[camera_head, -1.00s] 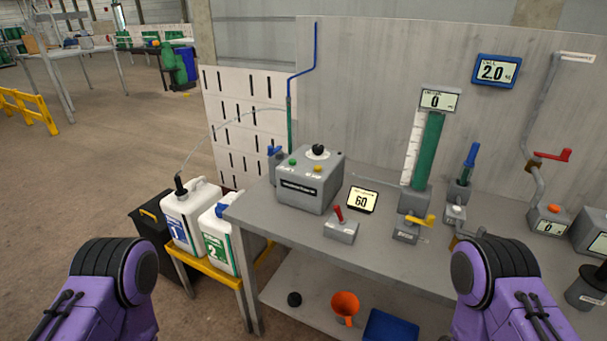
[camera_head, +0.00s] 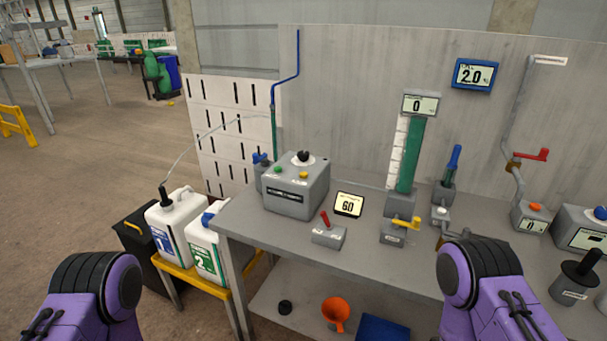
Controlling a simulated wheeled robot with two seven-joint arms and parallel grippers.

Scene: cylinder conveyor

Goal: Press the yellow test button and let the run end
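The yellow button (camera_head: 304,174) is on the sloped front of a grey control box (camera_head: 298,198) at the left end of the bench. A green button (camera_head: 280,169) sits to its left and a black knob (camera_head: 303,157) on a white dial is behind. A small display (camera_head: 348,204) to the right of the box reads 60. Both my arms show only as purple and black links at the bottom left and bottom right. Neither gripper is in view.
The grey bench (camera_head: 385,260) carries a red-lever box (camera_head: 328,234), a green column (camera_head: 411,155) with a yellow valve, and a blue-handled lever (camera_head: 452,165). White jugs (camera_head: 175,225) stand on a yellow stand to the left. An orange funnel (camera_head: 335,311) is on the lower shelf.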

